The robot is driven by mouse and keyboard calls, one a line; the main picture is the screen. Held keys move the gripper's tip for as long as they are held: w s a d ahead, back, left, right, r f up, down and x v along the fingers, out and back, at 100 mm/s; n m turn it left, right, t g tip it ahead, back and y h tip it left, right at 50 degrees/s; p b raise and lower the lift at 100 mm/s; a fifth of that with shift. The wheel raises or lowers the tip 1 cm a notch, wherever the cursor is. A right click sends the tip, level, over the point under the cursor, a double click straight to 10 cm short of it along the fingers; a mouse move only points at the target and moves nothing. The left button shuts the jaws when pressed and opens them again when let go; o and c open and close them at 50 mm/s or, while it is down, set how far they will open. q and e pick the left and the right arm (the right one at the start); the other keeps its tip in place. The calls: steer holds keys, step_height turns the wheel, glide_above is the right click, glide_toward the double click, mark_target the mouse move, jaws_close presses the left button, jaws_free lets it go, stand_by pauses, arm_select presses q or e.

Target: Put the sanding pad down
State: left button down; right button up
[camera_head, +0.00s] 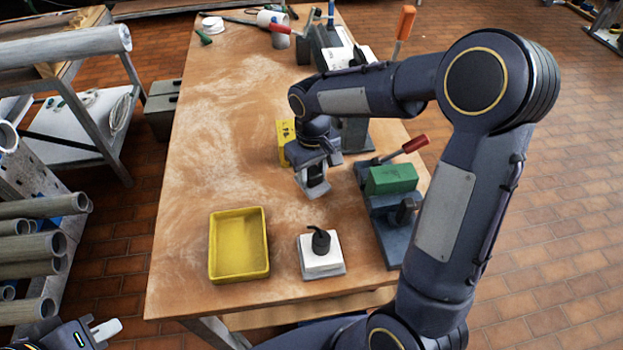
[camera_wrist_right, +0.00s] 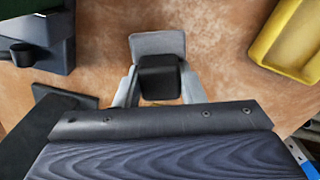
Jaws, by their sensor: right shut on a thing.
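My right gripper (camera_head: 314,172) is over the middle of the wooden table. In the right wrist view its two pale fingers (camera_wrist_right: 158,88) are shut on the black grip of a grey pad, which I take for the sanding pad (camera_wrist_right: 157,42). The pad also shows below the gripper in the head view (camera_head: 316,190), partly hidden by the fingers. I cannot tell whether it touches the table. My left gripper (camera_head: 105,329) is at the bottom left, off the table, with one pale finger showing; its opening is unclear.
A yellow tray (camera_head: 213,250) stands at the table's near left. A white block with a black knob (camera_head: 322,262) sits on a grey plate to its right. A blue-grey fixture (camera_head: 391,235) with a green block (camera_head: 391,179) lines the right edge. The left table surface is clear.

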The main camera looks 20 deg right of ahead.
mark_target(312, 182)
steer(key=shift+w+f, duration=0.2)
steer(key=shift+f, duration=1.65)
steer(key=shift+f, duration=0.2)
steer(key=o, duration=1)
steer(key=shift+o, duration=0.2)
steer(key=shift+r, duration=0.15)
